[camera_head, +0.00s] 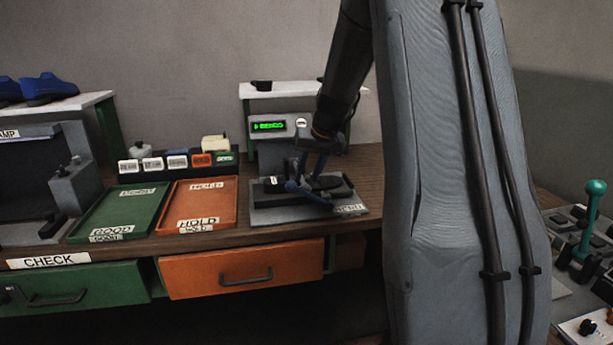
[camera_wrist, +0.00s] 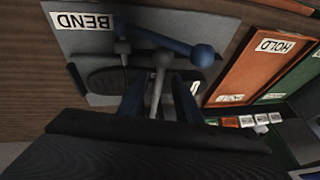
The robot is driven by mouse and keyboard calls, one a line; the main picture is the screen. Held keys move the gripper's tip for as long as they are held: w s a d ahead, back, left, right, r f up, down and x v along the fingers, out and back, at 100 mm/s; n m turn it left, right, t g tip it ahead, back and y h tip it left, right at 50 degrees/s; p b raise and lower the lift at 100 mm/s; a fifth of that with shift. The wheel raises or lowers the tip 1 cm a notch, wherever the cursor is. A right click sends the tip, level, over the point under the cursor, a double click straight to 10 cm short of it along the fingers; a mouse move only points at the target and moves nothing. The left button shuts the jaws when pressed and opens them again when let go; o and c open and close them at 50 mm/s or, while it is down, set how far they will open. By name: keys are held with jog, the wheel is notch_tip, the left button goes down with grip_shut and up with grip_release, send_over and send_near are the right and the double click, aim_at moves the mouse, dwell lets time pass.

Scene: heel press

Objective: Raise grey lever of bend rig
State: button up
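The bend rig (camera_head: 262,214) stands on the bench in the middle of the head view, with a lit green display (camera_head: 268,126) on its upright. In the wrist view its base plate (camera_wrist: 85,42) carries a BEND label. The grey lever (camera_wrist: 162,60) has a round knob and stands between the two fingers of my gripper (camera_wrist: 160,95), with a gap visible on each side. My gripper looks open and also shows low over the rig in the head view (camera_head: 306,170). A blue lever (camera_wrist: 200,54) with a ball end lies just beyond the fingertips. The grey lever's lower end is partly hidden.
The orange HOLD tray (camera_head: 182,226) and green GOOD tray (camera_head: 78,234) lie left of the rig. A teal-handled lever (camera_head: 590,215) is at far right. My arm hides the bench right of the rig.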

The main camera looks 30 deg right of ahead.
jog(key=shift+x, duration=1.05)
grip_shut()
jog(key=shift+a, duration=0.1)
